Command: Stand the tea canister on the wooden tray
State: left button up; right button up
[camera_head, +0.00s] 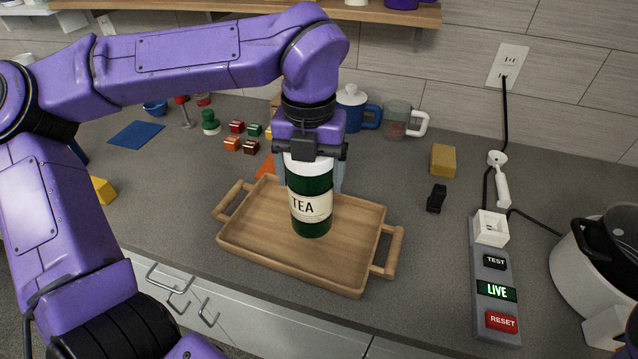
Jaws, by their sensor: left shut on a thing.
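The green tea canister (311,213) has a white top and a cream label reading "TEA". It is upright over the middle of the wooden tray (255,262). Its base appears at the tray's floor, but I cannot tell if it touches. My left gripper (311,152) comes down from above and is shut on the canister near its white top. The tray lies flat on the grey counter with a handle at each end. My right gripper is not in view.
A power strip (497,272) with a "LIVE" display and a white cooker (590,270) stand at the right. A blue pot (352,108), a glass mug (397,120) and several small coloured blocks (237,127) are behind the tray.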

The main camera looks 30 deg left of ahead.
pick_arm(q)
jog(key=f, duration=0.1)
jog(key=w+f, duration=0.1)
jog(key=f, duration=0.3)
jog(key=shift+w+d+f, duration=0.15)
jog(key=shift+w+f, duration=0.05)
jog(key=shift+w, duration=0.15)
jog(key=shift+w+f, duration=0.1)
jog(key=shift+w, duration=0.05)
jog(key=shift+f, duration=0.15)
jog(key=o, duration=1)
jog(key=shift+o, duration=0.2)
notch_tip(320, 180, up, 12)
jog(key=shift+r, duration=0.2)
